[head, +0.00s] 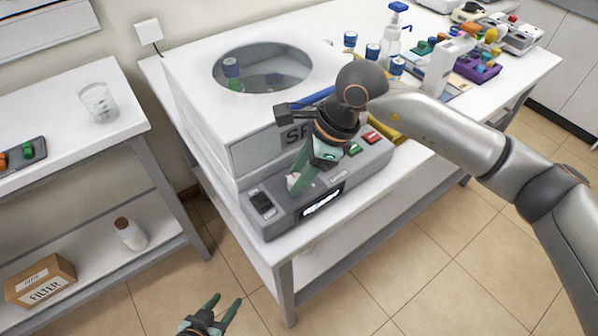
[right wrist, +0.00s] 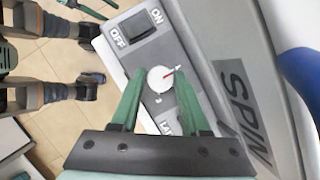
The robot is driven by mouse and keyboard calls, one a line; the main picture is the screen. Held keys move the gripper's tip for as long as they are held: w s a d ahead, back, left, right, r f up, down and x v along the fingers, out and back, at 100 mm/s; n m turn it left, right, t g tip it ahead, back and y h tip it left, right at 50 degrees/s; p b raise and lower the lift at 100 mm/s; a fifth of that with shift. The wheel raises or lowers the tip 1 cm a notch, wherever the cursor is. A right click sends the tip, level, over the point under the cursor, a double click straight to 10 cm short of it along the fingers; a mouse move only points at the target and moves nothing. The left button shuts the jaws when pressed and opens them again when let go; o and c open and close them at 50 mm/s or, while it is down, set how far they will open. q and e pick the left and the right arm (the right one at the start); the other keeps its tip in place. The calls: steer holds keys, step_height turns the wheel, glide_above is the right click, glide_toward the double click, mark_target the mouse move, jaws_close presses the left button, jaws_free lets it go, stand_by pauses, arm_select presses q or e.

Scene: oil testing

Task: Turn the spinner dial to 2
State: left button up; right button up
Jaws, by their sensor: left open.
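The spinner (head: 190,85) is a white box with a round lid window, standing on the table. Its grey control panel (head: 275,222) faces the front. In the head view the dial (head: 293,181) is partly hidden by my right gripper. My right gripper (right wrist: 160,84) is open, with its green fingertips on either side of the dial; contact cannot be told. My left gripper (head: 226,303) is open and empty, low over the floor.
The ON/OFF switch (right wrist: 138,26) sits beside the dial. Green (head: 354,149) and red (head: 372,137) buttons lie to the right on the panel. A side table with a beaker (head: 98,103) stands left. Bottles and racks crowd the table's back right.

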jaws_close()
stand_by(0.3)
